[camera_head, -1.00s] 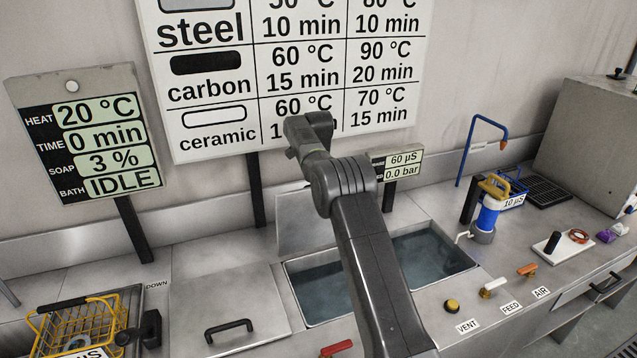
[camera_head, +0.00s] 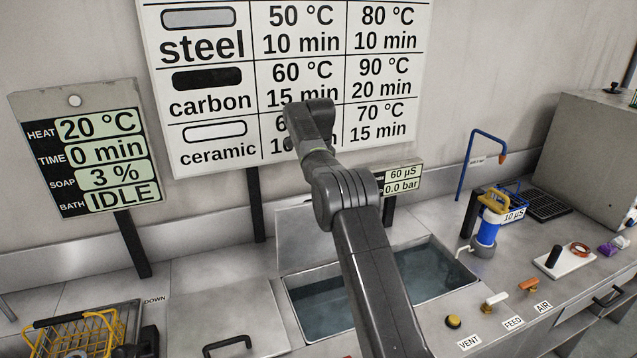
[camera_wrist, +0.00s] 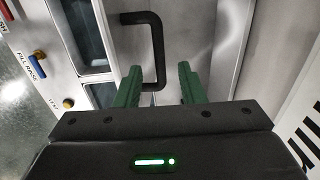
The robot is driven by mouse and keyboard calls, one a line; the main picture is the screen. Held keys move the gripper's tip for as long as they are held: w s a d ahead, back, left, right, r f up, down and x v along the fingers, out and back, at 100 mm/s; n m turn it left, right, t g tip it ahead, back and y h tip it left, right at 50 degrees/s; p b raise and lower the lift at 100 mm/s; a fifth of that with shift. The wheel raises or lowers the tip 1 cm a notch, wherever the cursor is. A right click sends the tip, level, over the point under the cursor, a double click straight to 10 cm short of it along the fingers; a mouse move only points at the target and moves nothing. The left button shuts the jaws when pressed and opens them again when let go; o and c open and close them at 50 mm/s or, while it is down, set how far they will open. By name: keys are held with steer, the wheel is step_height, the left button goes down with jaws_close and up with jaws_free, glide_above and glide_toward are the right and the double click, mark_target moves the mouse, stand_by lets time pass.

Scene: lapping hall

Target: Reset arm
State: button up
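My arm (camera_head: 365,250) rises from the bottom of the head view, and its end stands in front of the large wall chart. The gripper fingers do not show there. In the wrist view my gripper (camera_wrist: 160,85) has two green fingers standing apart with nothing held between them. A black handle (camera_wrist: 152,45) on a steel lid lies beyond the fingers, apparently apart from them. A black handle on a lid (camera_head: 228,345) also shows at the bottom of the head view.
A water-filled basin (camera_head: 430,270) lies behind my arm. A yellow wire basket (camera_head: 75,335) stands at lower left. A blue-and-yellow filter unit (camera_head: 487,228) and blue pipe (camera_head: 468,160) stand at right. A status panel (camera_head: 90,150) reads IDLE.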

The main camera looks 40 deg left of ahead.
steer(key=shift+f, duration=0.1)
steer(key=f, duration=0.7)
steer(key=shift+w+a+p, duration=0.15)
steer(key=shift+w+p, duration=0.05)
steer(key=shift+p, duration=0.1)
steer(key=shift+s+d, duration=0.25)
steer(key=shift+d, duration=0.25)
